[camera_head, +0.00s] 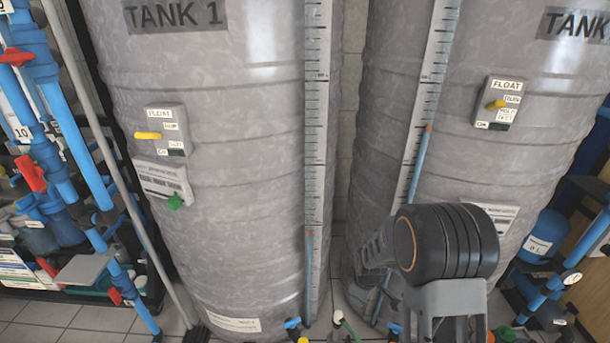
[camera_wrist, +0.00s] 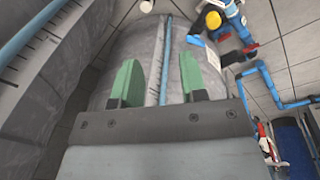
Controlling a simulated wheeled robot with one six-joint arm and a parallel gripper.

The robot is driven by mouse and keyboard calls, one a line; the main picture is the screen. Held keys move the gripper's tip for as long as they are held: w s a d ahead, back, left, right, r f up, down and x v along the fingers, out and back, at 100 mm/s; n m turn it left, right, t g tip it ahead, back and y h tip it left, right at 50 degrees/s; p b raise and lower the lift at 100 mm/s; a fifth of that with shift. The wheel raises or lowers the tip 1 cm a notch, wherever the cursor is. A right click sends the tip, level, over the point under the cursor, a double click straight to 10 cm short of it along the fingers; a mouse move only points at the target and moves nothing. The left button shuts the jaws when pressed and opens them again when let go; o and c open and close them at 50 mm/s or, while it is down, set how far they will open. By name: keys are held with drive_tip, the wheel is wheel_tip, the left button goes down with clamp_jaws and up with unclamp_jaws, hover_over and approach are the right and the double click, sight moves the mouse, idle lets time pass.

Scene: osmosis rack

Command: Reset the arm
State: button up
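My gripper (camera_wrist: 160,78) shows in the wrist view with its two green fingers standing wide apart and nothing between them. Beyond the fingers is a grey tank (camera_wrist: 145,55) with a blue-lined level gauge running down its side. In the head view, my arm's black joint and grey link are in front of the lower part of the right tank (camera_head: 440,130). The gripper's fingertips cannot be made out in that view.
Tank 1 (camera_head: 215,200) stands left of the right tank, with a narrow gap between them. Both bear float boxes with yellow levers (camera_head: 148,135). Blue pipes (camera_head: 60,150) and red valves line the left side. A blue vessel (camera_head: 545,240) stands at right. Fittings lie low between the tanks.

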drive_tip(key=s+r+m+p, duration=0.3)
drive_tip(key=s+r+p, duration=0.2)
drive_tip(key=r, duration=0.8)
drive_tip(key=s+r+m+t+p, duration=0.1)
drive_tip(key=s+r+m+p, duration=0.3)
drive_tip(key=r, duration=0.9)
drive_tip(key=s+r+m+t+p, duration=0.1)
drive_tip(key=s+r+m+p, duration=0.2)
drive_tip(key=r, duration=1)
drive_tip(key=s+p, duration=0.3)
drive_tip(key=shift+s+r+m, duration=0.15)
drive_tip(key=shift+s+m, duration=0.1)
drive_tip(key=shift+m, duration=0.05)
drive_tip(key=shift+a, duration=0.1)
